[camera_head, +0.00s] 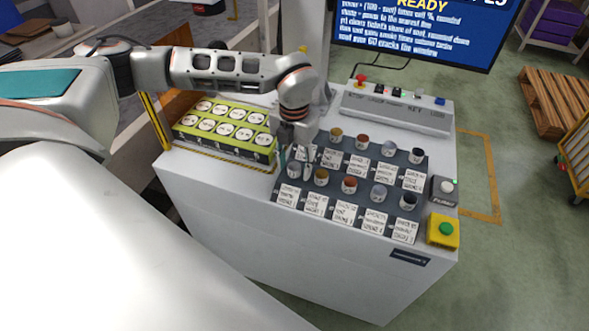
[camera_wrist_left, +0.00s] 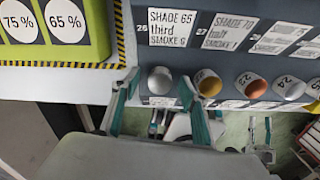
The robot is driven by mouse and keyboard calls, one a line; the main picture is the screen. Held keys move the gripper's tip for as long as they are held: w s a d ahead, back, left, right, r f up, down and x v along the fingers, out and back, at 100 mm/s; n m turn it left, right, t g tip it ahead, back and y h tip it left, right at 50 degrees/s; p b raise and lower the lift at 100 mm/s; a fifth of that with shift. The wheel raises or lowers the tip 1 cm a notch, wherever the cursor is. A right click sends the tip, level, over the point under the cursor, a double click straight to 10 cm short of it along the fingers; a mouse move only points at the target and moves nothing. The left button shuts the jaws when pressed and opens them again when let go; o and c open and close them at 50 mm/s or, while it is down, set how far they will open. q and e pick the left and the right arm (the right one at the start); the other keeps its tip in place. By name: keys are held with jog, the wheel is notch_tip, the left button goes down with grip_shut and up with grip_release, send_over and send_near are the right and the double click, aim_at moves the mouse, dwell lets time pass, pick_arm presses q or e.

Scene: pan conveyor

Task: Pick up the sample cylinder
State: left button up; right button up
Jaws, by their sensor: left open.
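My left gripper (camera_head: 297,156) reaches down over the left end of the front row of sample cylinders. Its teal-lined fingers are open. In the left wrist view the fingers (camera_wrist_left: 162,88) stand on either side of a pale grey cylinder (camera_wrist_left: 160,80), with no clear contact. This cylinder (camera_head: 294,170) stands upright on the dark panel in the head view, partly hidden by a finger. An orange-yellow cylinder (camera_wrist_left: 208,82) and a red-brown one (camera_wrist_left: 251,85) stand to its right. The pictures do not mark which cylinder is the task's.
A back row of cylinders (camera_head: 362,141) stands close behind, with white label cards between. A green tray (camera_head: 240,152) of round percentage labels lies left. A green button on a yellow box (camera_head: 443,230) is at the right corner. Small grey-and-teal shapes (camera_wrist_left: 260,140) below are unclear.

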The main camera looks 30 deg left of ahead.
pick_arm(q)
jog(key=c, duration=1.2)
